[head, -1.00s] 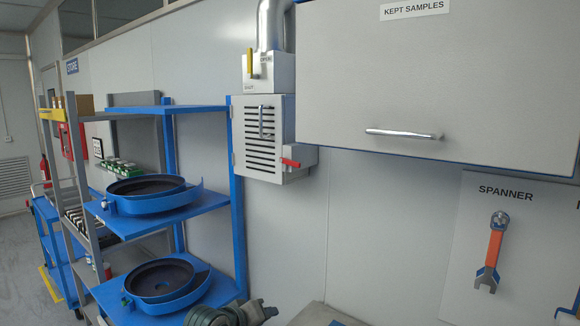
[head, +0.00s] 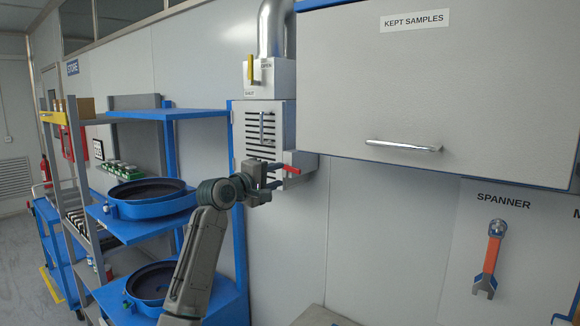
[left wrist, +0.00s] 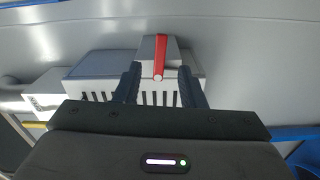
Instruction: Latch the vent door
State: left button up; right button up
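The vent door (head: 249,113) is a pale slotted panel with an upright bar handle on the wall unit. It looks flush, or nearly so, with its housing. A red latch lever (head: 291,169) sticks out at the housing's lower right, roughly level. My left gripper (head: 277,176) is in front of the door's lower part, close to the lever. In the left wrist view, its open fingers (left wrist: 160,88) stand one on each side of the red lever (left wrist: 161,55), with gaps. Contact is not visible. The gripper covers the door's lower part in the head view. My right gripper is not in view.
A silver duct (head: 273,30) with a yellow-handled damper box (head: 283,78) rises above the vent. The kept-samples cabinet (head: 470,90) juts out at the right. A blue shelf rack (head: 172,112) with round blue pans stands at the left. A spanner (head: 490,260) hangs at lower right.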

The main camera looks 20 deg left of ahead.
aim_at(293, 171)
pick_arm(q)
jog(key=p+x, duration=0.2)
jog(key=x, duration=0.3)
jog(key=shift+d+r, duration=0.1)
jog(key=shift+r, duration=0.05)
jog(key=shift+w+d+f+p, duration=0.2)
jog(key=shift+w+p, duration=0.2)
jog(key=shift+w, duration=0.35)
grip_shut()
